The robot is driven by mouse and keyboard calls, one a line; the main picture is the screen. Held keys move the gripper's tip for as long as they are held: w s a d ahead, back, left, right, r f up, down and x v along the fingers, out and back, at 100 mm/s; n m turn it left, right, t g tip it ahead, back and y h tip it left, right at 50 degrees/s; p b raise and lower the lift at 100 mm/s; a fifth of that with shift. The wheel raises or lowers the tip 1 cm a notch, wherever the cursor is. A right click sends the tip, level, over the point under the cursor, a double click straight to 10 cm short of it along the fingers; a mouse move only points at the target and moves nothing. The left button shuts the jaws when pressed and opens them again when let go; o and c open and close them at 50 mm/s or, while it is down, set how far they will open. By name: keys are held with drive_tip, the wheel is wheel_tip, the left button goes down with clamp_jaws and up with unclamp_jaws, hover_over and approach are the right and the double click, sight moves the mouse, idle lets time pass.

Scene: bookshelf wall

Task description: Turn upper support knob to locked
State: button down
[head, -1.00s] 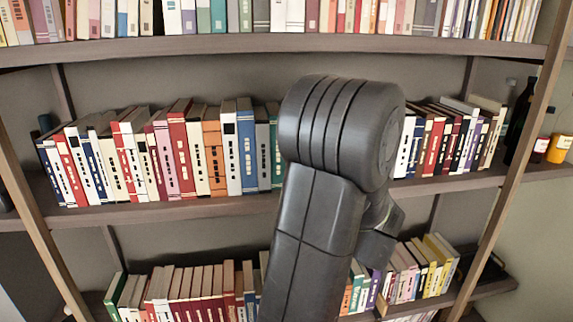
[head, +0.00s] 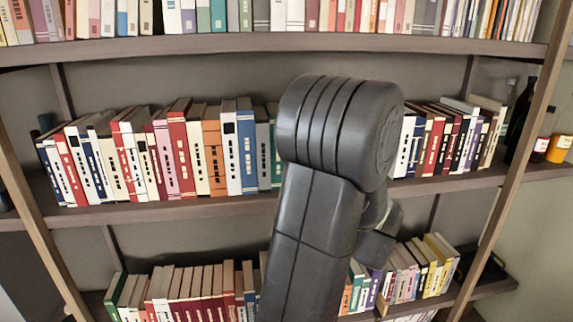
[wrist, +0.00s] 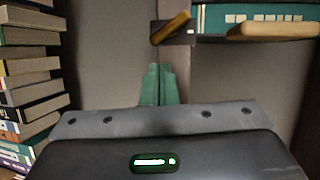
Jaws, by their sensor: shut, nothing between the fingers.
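In the wrist view, a tan, bar-shaped knob (wrist: 171,28) sits tilted on a dark bracket at the top middle, its right end higher. A second tan bar (wrist: 273,31) lies nearly level to its right, in front of a teal surface; I cannot tell which of the two is the upper support knob. My gripper (wrist: 160,68) has green fingers, shut together and empty. The fingertips appear just below the tilted knob in the picture, with a gap between. In the head view my arm hides the fingers and both knobs.
Books fill the middle shelf (head: 130,214) on both sides of my arm. Full shelves lie above and below. Bottles and jars (head: 558,148) stand at the right. In the wrist view, a book stack (wrist: 30,85) lines the left, with bare grey wall between it and the fingers.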

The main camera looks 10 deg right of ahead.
drive_tip(key=shift+a+b, duration=0.7)
drive_tip(key=shift+a, duration=0.6)
drive_tip(key=shift+d, duration=0.15)
drive_tip(key=d+b, duration=0.1)
drive_tip(key=d, duration=0.3)
idle(0.4)
drive_tip(key=shift+a, duration=0.1)
drive_tip(key=b+v, duration=0.2)
drive_tip(key=v, duration=1.1)
drive_tip(key=shift+s, duration=0.4)
drive_tip(key=shift+w, duration=0.1)
